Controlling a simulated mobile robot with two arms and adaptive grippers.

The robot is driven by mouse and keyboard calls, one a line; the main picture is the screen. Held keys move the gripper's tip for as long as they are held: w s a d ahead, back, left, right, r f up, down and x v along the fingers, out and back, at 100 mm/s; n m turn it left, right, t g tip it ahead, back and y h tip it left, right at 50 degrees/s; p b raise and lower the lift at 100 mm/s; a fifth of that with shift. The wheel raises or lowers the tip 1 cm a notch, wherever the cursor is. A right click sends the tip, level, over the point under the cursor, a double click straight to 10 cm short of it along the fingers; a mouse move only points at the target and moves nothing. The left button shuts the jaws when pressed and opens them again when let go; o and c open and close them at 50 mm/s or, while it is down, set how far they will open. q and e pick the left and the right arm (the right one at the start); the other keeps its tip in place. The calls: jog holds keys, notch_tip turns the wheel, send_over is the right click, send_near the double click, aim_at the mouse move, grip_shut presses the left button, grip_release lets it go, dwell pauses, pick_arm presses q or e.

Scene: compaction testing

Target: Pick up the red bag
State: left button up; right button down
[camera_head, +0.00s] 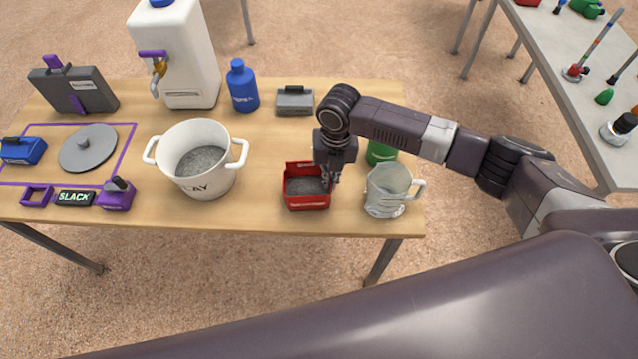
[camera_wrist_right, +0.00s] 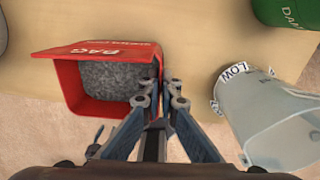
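The red bag (camera_head: 307,203) is an open-topped red container with grey granular material inside. It appears to sit upright on the wooden table near the front edge, left of the clear jug. My right gripper (camera_head: 328,178) is at its right side. In the right wrist view the fingers (camera_wrist_right: 160,92) are close together, one on each side of the bag's right wall, shut on it. The red bag (camera_wrist_right: 100,50) shows its lettered flap there. Whether its base touches the table is hard to tell. My left gripper is not in view.
A clear jug (camera_head: 386,207) stands close on the right, with a green container (camera_head: 380,152) behind it. A white pot (camera_head: 205,186) stands to the left. A grey box (camera_head: 295,101) and blue bottle (camera_head: 242,88) are behind. Bare wood lies between pot and bag.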

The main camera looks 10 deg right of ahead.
jog(key=shift+w+r, duration=0.1)
jog(key=shift+r, duration=0.35)
notch_tip(320, 180, up, 19)
jog(key=b, duration=0.2)
jog(key=s+d+m, duration=0.1)
jog(key=s+m, duration=0.3)
jog(key=m, duration=0.7)
jog(key=s+d+m, duration=0.1)
jog(key=s+m, duration=0.4)
jog(key=m, duration=0.6)
jog(key=s+d+r+m, duration=0.1)
jog(key=s+m, duration=0.4)
jog(key=m, duration=0.6)
jog(key=shift+d+m+h, duration=0.4)
jog(key=shift+d, duration=0.15)
